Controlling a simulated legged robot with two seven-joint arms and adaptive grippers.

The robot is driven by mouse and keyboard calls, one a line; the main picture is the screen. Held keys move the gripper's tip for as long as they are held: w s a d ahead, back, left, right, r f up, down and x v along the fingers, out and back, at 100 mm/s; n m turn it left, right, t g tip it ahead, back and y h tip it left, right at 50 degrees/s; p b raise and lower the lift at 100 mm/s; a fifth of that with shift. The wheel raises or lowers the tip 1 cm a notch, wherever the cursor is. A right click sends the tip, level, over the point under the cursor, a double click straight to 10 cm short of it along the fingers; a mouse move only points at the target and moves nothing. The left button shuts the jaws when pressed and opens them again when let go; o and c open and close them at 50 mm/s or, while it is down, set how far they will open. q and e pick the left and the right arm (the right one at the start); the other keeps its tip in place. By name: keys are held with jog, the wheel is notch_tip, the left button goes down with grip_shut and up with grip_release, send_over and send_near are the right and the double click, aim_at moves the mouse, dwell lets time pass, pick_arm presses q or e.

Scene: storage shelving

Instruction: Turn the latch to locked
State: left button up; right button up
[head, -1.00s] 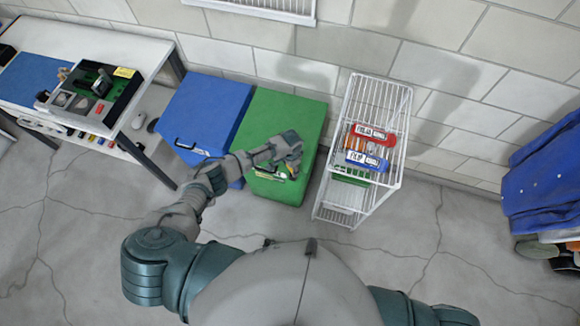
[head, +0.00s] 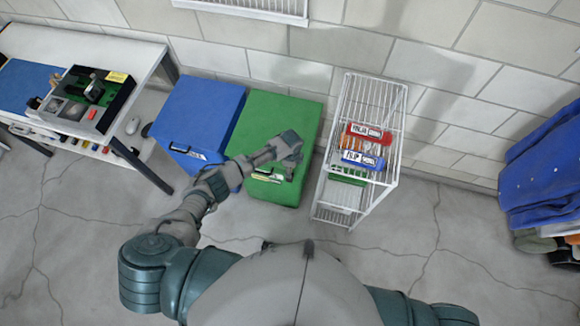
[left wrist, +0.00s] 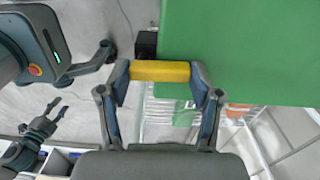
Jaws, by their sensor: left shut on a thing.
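A yellow bar (left wrist: 150,71), which looks like the latch handle, lies across between the fingers of my left gripper in the left wrist view. My left gripper (head: 291,160) is at the front right of the green box (head: 270,115). It is shut on the yellow bar, with one finger at each end. The green box's flat face (left wrist: 240,50) fills the upper right of the left wrist view. A small black block (left wrist: 146,43) is just beyond the bar. In the head view the gripper hides the bar. My right gripper (left wrist: 56,108) shows small at the left wrist view's lower left, fingers apart.
A blue box (head: 200,110) stands left of the green box. A white wire rack (head: 385,95) with red and blue binders stands to the right. A workbench (head: 120,45) with a tray is at the left, and blue clothing (head: 545,165) at the right. The floor in front is clear.

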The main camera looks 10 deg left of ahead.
pick_arm(q)
jog(key=shift+m, duration=0.4)
jog(key=o, duration=1.1)
jog(key=shift+o, duration=0.2)
jog(key=shift+r, duration=0.1)
notch_tip(320, 180, up, 12)
jog(key=shift+f, duration=0.2)
